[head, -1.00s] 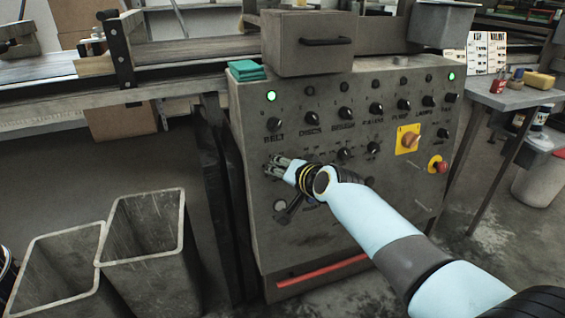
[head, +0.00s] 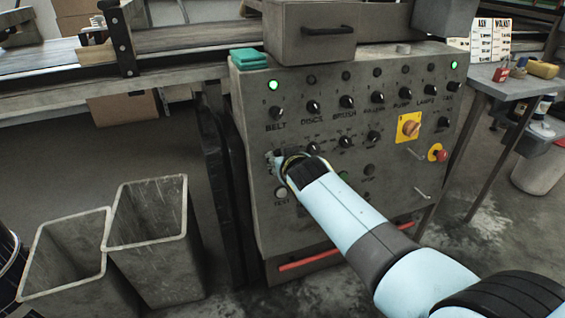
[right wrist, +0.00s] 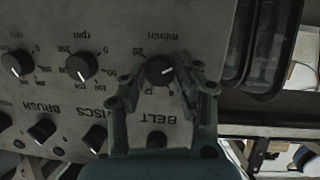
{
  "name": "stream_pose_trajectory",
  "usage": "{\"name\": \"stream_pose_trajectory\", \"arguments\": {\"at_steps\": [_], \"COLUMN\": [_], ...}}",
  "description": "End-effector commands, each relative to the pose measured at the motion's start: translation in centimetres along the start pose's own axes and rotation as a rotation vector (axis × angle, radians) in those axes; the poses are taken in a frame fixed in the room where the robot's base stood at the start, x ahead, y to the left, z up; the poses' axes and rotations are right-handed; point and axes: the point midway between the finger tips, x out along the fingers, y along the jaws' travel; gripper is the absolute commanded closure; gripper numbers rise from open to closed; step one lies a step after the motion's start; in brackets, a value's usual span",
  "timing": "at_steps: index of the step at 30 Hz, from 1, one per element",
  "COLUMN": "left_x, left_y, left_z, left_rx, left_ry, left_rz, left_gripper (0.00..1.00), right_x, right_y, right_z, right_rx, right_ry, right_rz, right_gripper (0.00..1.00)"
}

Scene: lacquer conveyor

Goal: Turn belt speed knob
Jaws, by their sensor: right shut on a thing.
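The belt speed knob (right wrist: 159,71) is a small round black knob with a white pointer line, set in a scale marked m/min. It is on the grey control panel (head: 330,215), in the row below the BELT switch (head: 275,113). My right gripper (right wrist: 162,78) has one finger on each side of the knob and is shut on it. In the head view the right gripper (head: 276,160) is against the panel's left part, and the wrist hides most of it and the knob. My left gripper is not in view.
More dials (head: 345,141) and switches (head: 347,102) sit close to the right. A red stop button (head: 441,156) and an orange rotary switch (head: 409,127) are further right. Two grey bins (head: 150,243) stand at left. A red bar (head: 310,262) crosses the panel's bottom.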

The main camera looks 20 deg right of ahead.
Motion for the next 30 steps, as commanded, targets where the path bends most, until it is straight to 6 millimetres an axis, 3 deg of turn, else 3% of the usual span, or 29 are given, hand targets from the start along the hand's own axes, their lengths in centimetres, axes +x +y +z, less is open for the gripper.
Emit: {"name": "stream_pose_trajectory", "arguments": {"at_steps": [22,23,28,30], "left_x": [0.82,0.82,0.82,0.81], "left_y": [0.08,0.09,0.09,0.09], "left_z": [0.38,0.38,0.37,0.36], "left_rx": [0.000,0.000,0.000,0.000], "left_ry": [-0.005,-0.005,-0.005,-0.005], "left_rz": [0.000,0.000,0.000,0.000], "left_gripper": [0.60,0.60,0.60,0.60], "right_x": [-0.04,-0.04,-0.03,-0.03], "right_y": [-0.08,-0.08,-0.07,-0.06], "right_z": [0.36,0.36,0.25,0.19], "right_rx": [-0.089,-0.089,-0.089,-0.089], "right_ry": [-0.002,-0.002,0.001,0.002], "right_rz": [0.025,0.025,0.025,0.025], "right_gripper": [1.00,0.68,0.46,0.46]}}
